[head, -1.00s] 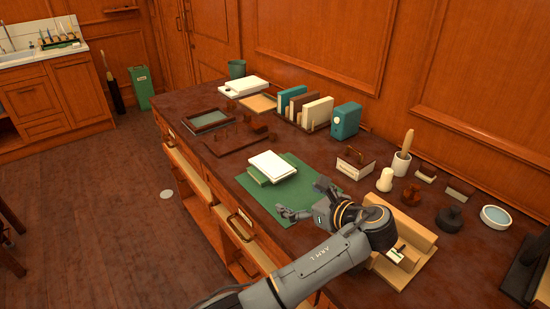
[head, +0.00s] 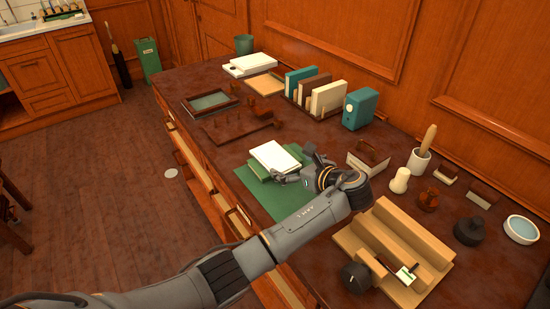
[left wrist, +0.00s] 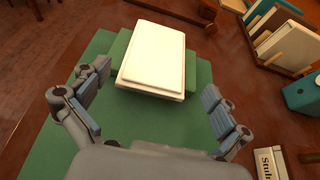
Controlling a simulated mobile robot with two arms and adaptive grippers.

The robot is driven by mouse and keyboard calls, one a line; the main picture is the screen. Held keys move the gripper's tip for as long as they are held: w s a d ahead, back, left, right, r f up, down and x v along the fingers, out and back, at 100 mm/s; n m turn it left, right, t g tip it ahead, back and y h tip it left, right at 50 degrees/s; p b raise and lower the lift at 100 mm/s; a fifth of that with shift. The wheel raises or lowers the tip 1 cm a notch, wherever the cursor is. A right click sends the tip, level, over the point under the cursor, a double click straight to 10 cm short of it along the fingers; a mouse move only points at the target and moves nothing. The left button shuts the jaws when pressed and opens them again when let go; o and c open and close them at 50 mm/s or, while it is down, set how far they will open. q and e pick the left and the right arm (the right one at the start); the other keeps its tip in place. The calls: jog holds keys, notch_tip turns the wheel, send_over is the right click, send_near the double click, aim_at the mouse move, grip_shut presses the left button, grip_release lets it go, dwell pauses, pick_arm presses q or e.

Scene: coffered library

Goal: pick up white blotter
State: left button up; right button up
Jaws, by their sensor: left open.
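The white blotter (head: 274,156) is a flat white slab. It lies on a green book-like block (head: 258,171), which rests on a green mat (head: 272,200) on the dark desk. In the left wrist view the white blotter (left wrist: 154,57) is just ahead, with the green block (left wrist: 198,77) showing around it. My left gripper (head: 293,164) is open and empty at the blotter's near right side. In the left wrist view its fingers (left wrist: 157,82) are spread on either side of the blotter's near edge, apart from it. My right gripper is not in view.
A dark wooden rack (head: 240,131) stands beyond the blotter. Upright books and a teal box file (head: 360,108) are at the back. A labelled holder (head: 366,163) stands right of my gripper. A tan stepped wooden stand (head: 398,240) is at the near right.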

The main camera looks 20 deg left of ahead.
aim_at(277, 158)
pick_arm(q)
jog(key=shift+x, duration=2.7)
jog(key=shift+s+a+r, duration=0.1)
jog(key=shift+a+r, duration=0.05)
jog(key=shift+r, duration=0.05)
jog(key=c, duration=1)
